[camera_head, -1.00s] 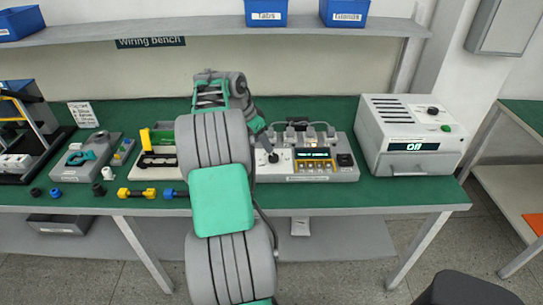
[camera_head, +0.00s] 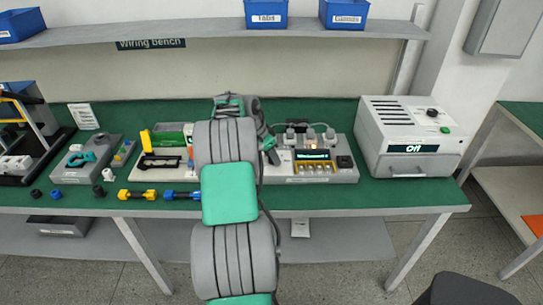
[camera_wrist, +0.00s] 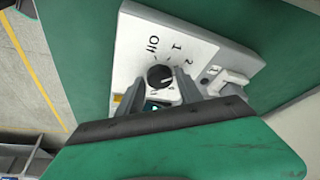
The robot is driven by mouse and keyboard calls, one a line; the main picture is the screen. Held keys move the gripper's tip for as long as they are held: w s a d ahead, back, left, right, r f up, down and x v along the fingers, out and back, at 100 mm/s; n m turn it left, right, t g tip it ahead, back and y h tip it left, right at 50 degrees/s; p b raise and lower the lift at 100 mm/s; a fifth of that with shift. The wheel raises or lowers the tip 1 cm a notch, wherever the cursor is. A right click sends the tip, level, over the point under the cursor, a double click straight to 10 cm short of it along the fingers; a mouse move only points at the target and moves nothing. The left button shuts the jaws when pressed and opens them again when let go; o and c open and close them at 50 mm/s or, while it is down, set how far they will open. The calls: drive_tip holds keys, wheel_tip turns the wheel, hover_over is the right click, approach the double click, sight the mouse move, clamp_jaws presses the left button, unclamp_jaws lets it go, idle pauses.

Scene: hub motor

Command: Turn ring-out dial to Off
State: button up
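The ring-out dial (camera_wrist: 160,76) is a round black knob on a white panel (camera_wrist: 190,42) in the wrist view. Labels on the panel read Off, 1 and 2. A pale mark shows on the knob, but I cannot tell surely which label it points at. My gripper (camera_wrist: 159,80) has its two grey fingers apart, one on each side of the knob; I see no clear contact. In the head view the tester box (camera_head: 325,178) stands on the green bench, and my arm hides its left part. The gripper's fingers point down near that side.
A grey oven-like unit (camera_head: 410,140) with a display reading Off stands to the right. Yellow and blue connectors (camera_head: 137,194) lie near the bench's front edge at left. Blue bins (camera_head: 266,14) sit on the shelf above.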

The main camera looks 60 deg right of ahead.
clamp_jaws()
drive_tip(key=shift+n+b, duration=0.3)
drive_tip(key=shift+b, duration=0.05)
drive_tip(key=n+b, duration=0.1)
drive_tip(key=n+t+b, duration=0.1)
drive_tip(key=shift+s+f+n+h, duration=0.1)
drive_tip(key=shift+s+n+h, duration=0.05)
drive_tip(key=shift+n+h, duration=0.15)
drive_tip(key=n+t+b, duration=0.1)
drive_tip(key=n+b, duration=0.1)
drive_tip(key=n, duration=0.2)
drive_tip(key=shift+s+t, duration=0.15)
drive_tip(key=shift+t, duration=0.25)
drive_tip(key=n+t, duration=0.1)
drive_tip(key=n, duration=0.4)
drive_tip(key=shift+s+t, duration=0.15)
drive_tip(key=shift+t, duration=0.25)
drive_tip(key=shift+s+d+n+t+y, duration=0.1)
drive_tip(key=shift+n+t+y, duration=0.5)
drive_tip(key=shift+n, duration=1.3)
